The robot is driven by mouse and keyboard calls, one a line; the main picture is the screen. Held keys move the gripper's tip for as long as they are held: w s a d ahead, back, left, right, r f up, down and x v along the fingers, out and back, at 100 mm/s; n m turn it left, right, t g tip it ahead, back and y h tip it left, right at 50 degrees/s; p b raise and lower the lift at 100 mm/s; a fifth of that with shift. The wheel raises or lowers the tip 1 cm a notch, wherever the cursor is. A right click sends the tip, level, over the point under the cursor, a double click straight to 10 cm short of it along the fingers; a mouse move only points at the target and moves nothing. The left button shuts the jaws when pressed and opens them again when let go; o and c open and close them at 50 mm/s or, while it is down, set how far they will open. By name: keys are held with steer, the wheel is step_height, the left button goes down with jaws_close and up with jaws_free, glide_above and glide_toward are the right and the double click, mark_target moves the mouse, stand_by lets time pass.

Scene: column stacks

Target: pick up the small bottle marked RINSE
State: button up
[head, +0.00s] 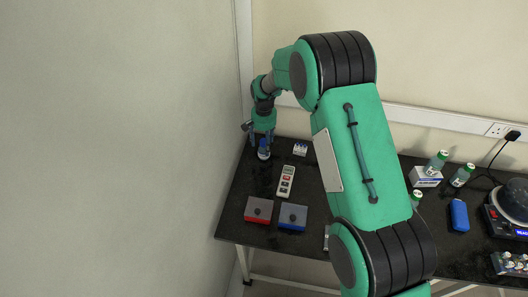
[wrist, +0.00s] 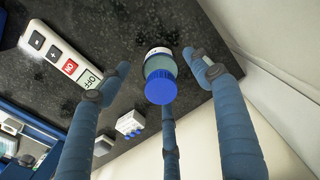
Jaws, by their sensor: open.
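A small bottle with a blue cap (head: 263,153) stands near the back left of the dark bench, below my gripper (head: 262,133). In the wrist view the bottle (wrist: 160,78) shows its blue cap, a blue-green body and a pale label. The wording on the label cannot be read, so I cannot confirm RINSE. My gripper (wrist: 158,75) is open, with one blue finger on each side of the bottle and a third below it in the picture. Gaps show between the two side fingers and the bottle. In the head view the fingers partly hide the bottle.
A small white block (head: 300,149) and a white button panel (head: 286,182) are right of the bottle. A red box (head: 258,210) and a blue box (head: 293,216) sit nearer the front. Green-capped bottles (head: 436,162) stand far right. Walls border the bench left and behind.

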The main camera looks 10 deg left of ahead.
mark_target(264, 151)
steer(key=shift+f+b, duration=0.7)
steer(key=shift+f, duration=1.9)
steer(key=shift+c, duration=0.5)
steer(key=c, duration=1.3)
